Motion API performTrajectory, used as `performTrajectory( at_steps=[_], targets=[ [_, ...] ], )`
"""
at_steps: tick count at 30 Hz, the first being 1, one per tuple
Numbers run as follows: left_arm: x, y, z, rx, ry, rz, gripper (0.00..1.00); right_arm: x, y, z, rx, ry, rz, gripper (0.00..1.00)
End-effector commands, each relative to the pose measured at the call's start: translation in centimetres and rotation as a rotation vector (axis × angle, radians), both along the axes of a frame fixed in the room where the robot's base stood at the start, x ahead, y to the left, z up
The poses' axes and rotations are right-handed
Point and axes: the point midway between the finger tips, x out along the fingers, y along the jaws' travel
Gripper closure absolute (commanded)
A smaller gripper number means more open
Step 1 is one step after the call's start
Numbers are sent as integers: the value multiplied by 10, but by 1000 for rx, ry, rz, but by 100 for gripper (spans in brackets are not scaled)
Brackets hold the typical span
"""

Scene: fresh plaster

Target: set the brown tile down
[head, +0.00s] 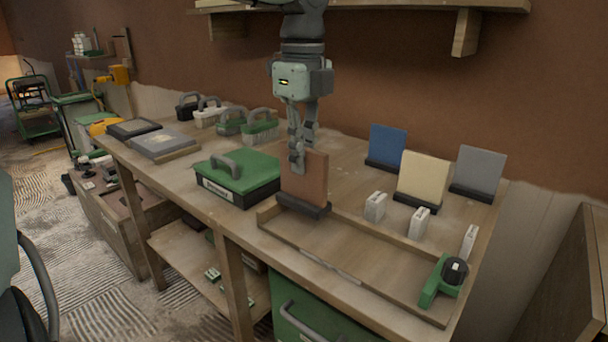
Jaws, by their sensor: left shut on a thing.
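The brown tile (306,181) stands upright in the middle of the workbench in the head view. Its lower edge is at a dark base or holder (303,206), near the left end of a shallow wooden tray (372,274). My left gripper (298,165) comes down from above and is shut on the upper left part of the tile. The fingers cover part of the tile's top edge. I cannot tell whether the tile bears fully on the base. My right gripper is not in view.
Blue (387,145), cream (424,176) and grey (480,170) tiles stand in dark holders at the right. Small white blocks (375,206) stand behind the tray. A green lidded box (237,178) is close on the left. A green tool (442,280) is at the tray's right end.

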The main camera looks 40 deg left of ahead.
Motion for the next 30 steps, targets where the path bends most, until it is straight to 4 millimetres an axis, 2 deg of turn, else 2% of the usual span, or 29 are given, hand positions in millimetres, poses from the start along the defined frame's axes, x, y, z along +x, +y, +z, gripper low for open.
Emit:
performTrajectory(
  at_steps=[4,11,14,22,23,27,30],
  targets=[
    [0,-1,-9,-1,0,0,100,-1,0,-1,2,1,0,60],
    [0,-1,-39,-2,-2,1,100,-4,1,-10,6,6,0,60],
    [1,-1,-40,0,-4,1,100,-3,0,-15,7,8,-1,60],
    [1,-1,-42,0,-4,1,100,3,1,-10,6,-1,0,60],
    [0,-1,-42,0,-2,1,86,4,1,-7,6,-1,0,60],
    [0,-1,-42,0,-2,1,69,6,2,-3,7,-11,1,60],
    [0,-1,-42,0,-2,1,68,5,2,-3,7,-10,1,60]
  ],
)
